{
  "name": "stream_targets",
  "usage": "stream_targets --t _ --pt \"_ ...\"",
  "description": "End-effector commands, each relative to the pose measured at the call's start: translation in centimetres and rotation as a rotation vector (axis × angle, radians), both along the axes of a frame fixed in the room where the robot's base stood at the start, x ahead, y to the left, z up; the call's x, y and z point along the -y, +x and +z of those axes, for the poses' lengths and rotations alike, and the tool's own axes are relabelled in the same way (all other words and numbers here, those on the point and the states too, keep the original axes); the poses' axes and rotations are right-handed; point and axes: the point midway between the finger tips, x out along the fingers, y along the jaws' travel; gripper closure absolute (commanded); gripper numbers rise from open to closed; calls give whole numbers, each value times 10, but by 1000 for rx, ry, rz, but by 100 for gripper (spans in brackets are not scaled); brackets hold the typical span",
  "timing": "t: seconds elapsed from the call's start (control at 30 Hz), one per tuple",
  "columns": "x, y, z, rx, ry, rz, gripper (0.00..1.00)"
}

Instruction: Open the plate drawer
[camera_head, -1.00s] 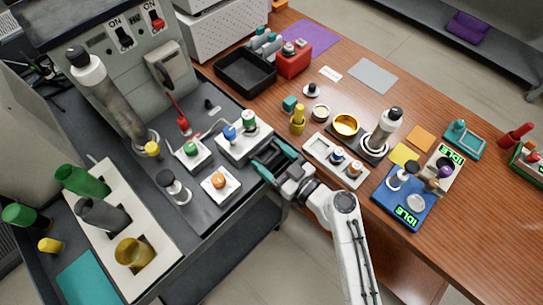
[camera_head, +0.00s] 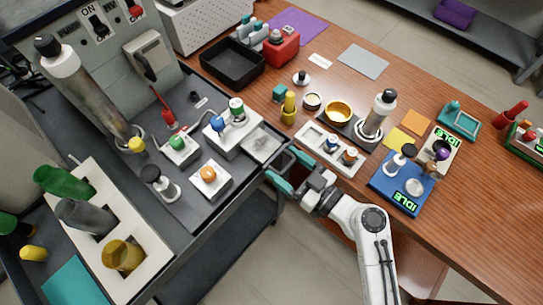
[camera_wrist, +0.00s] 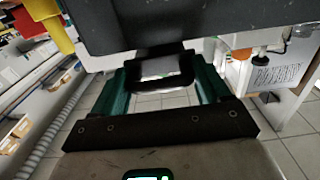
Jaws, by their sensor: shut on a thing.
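The plate drawer (camera_head: 262,146) is a shallow grey tray that sticks out to the right of the white box (camera_head: 229,141) with the blue and green knobs. Its dark handle loop (camera_wrist: 160,68) shows between the fingers in the wrist view. My gripper (camera_head: 285,169) has teal fingers and is shut on this handle, at the edge of the dark bench. In the wrist view my gripper (camera_wrist: 163,88) reaches in under a dark, blurred edge. The exact contact of the fingertips is partly hidden.
The wooden table (camera_head: 470,215) lies to the right, with a white rack (camera_head: 330,148) close to my gripper. A small white box with an orange knob (camera_head: 209,178) stands left of the drawer. Open floor (camera_head: 300,265) lies below my gripper.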

Motion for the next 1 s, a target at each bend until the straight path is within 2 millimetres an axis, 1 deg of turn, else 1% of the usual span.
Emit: stream_targets --t 0.03,0.1,0.43,0.47,0.53,0.83,1.0 --pt "4 -6 -4 -1 -1 4 79" --pt "9 -10 -2 -2 -1 4 79" --pt "11 -12 0 -2 -1 6 79" --pt "11 -12 0 -2 -1 6 23" --pt "11 -12 0 -1 0 6 17" --pt "15 -13 -1 -1 -2 2 16" --pt "32 -26 -3 -3 -2 1 16"
